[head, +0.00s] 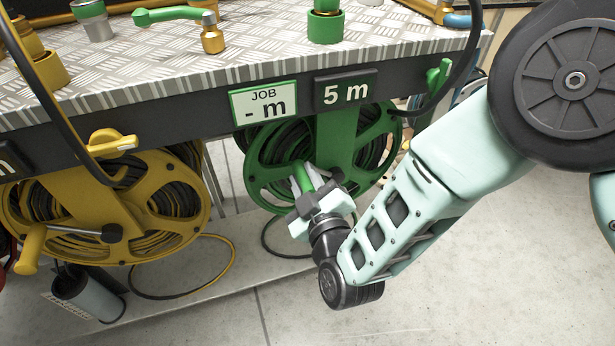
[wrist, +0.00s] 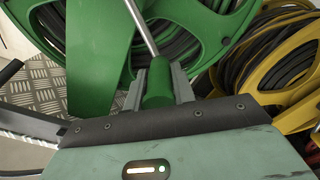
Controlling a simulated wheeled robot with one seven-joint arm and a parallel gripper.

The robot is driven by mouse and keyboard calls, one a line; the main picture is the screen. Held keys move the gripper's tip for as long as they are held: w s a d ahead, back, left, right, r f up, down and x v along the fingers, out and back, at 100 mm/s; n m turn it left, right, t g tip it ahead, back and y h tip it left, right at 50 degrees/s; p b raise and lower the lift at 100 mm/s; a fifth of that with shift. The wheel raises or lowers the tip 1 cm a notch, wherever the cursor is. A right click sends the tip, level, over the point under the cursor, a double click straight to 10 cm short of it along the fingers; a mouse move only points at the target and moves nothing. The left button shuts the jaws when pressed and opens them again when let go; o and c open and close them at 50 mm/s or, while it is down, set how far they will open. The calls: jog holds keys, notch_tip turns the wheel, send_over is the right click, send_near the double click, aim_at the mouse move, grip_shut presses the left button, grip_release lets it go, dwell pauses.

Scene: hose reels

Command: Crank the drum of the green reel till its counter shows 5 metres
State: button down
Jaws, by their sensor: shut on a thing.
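The green reel (head: 345,135) hangs under the front edge of the metal bench, with dark hose wound on its drum. Its black counter (head: 346,91) reads "5 m". Beside the counter, a green-edged job card (head: 263,105) reads "JOB - m". My gripper (head: 308,187) is at the lower front of the green reel, shut on its green crank handle (wrist: 158,84). In the wrist view the handle stands between my two fingers, with a metal rod running up from it towards the drum. My gripper partly hides the handle in the head view.
A yellow reel (head: 165,205) with its own crank handle (head: 31,248) hangs to the left. A yellow lever (head: 111,142) and a green lever (head: 439,74) sit on the bench front. Fittings stand on the tread-plate bench top (head: 265,50). The floor in front is clear.

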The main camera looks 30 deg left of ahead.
jog(key=shift+s, duration=0.1)
jog(key=c, duration=1.2)
grip_release()
jog(key=shift+o, duration=0.2)
jog(key=v, duration=1.7)
jog(key=shift+s+d, duration=0.1)
